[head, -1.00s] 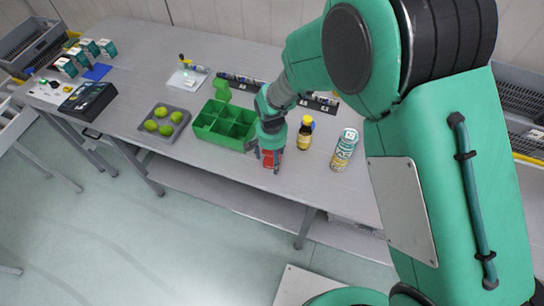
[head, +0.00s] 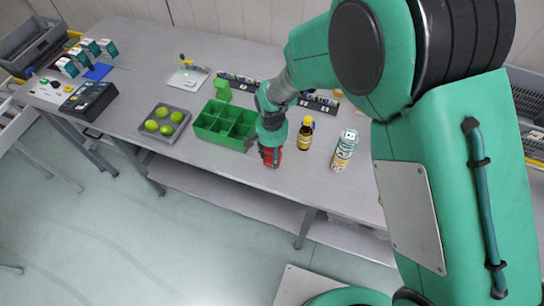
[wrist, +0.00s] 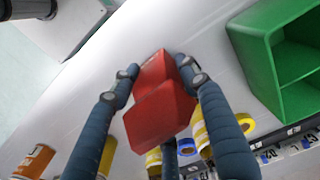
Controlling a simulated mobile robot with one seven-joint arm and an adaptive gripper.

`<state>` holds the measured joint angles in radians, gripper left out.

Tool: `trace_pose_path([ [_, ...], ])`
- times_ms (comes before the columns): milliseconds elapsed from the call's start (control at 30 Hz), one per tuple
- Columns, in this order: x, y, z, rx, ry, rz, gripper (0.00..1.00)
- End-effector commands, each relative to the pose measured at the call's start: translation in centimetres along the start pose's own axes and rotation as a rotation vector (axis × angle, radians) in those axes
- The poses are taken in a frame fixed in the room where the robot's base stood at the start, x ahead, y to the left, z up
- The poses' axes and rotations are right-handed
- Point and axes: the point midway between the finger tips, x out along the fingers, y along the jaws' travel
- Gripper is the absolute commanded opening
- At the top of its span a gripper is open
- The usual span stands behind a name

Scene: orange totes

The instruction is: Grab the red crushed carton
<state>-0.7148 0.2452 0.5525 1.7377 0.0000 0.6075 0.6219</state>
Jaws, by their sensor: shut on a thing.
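The red crushed carton (wrist: 158,108) sits between my fingers in the wrist view, creased across its middle and tilted. My gripper (wrist: 160,78) is shut on it, with a finger pressed to each side. In the head view the carton (head: 271,160) shows below my gripper (head: 271,150), near the table's front edge, partly hidden by the fingers. I cannot tell whether it touches the table.
A green divided box (head: 203,136) stands just left of my gripper; its wall also shows in the wrist view (wrist: 256,62). A grey tray (head: 146,133) holds several green fruits.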

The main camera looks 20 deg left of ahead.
Motion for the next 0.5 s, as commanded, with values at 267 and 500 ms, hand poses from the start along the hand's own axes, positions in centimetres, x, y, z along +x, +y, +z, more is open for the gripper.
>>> trace_pose_path([
  [267,-2.0,1.4,2.1,0.0,-0.001,0.001,0.27],
  [500,-2.5,4.0,5.9,0.0,0.001,0.0,0.27],
])
